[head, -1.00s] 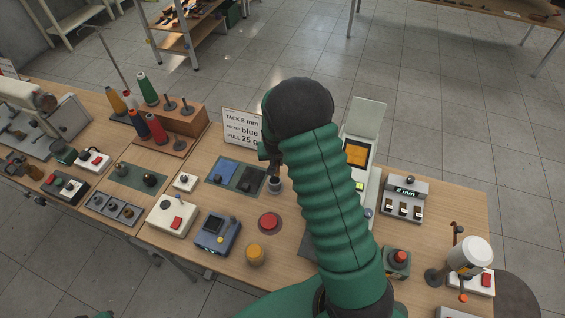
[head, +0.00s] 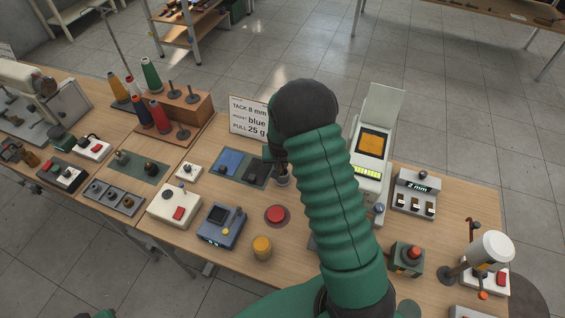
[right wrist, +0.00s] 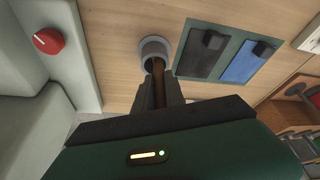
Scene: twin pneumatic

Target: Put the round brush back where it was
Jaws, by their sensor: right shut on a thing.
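My right gripper (right wrist: 159,92) is shut on the round brush (right wrist: 157,70), whose brown shaft shows between the fingers in the right wrist view. The brush's far end is at the mouth of a small grey round cup (right wrist: 155,46). How deep it sits inside, I cannot tell. In the head view the cup (head: 283,180) stands on the bench just below my right gripper (head: 272,158). The brush is hidden there by my gripper and arm.
A green mat with a black pad (head: 256,171) and a blue pad (head: 228,160) lies left of the cup. A red button (head: 277,214) is in front. A white device with an orange screen (head: 371,144) stands to the right. A sign (head: 248,117) stands behind.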

